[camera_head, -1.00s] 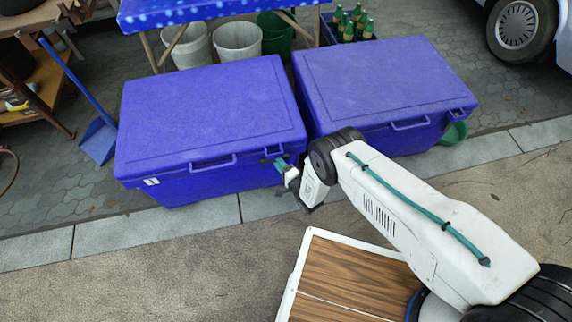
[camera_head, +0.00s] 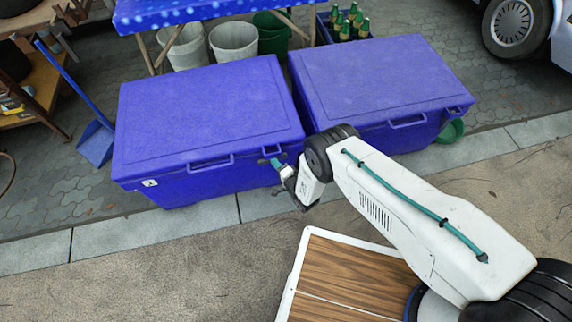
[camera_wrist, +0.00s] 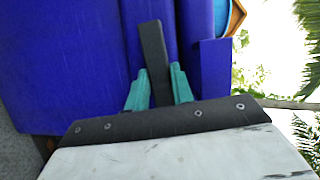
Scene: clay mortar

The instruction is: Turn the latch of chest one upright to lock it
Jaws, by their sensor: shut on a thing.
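Two blue chests stand side by side, a left chest (camera_head: 205,110) and a right chest (camera_head: 380,80), both with lids down. The left one has a small white label (camera_head: 149,183) that I cannot read clearly. My gripper (camera_head: 277,164) is at the front face of the left chest, near its right corner. In the wrist view, my gripper (camera_wrist: 160,70) has its teal fingers on both sides of a dark bar-shaped latch (camera_wrist: 152,45) and is shut on it. The latch's far end sticks out past the fingertips. In the head view the latch is mostly hidden, so its angle is unclear.
A blue-covered table (camera_head: 200,10) with buckets (camera_head: 235,42) beneath stands behind the chests. A crate of green bottles (camera_head: 345,25) is behind the right chest.

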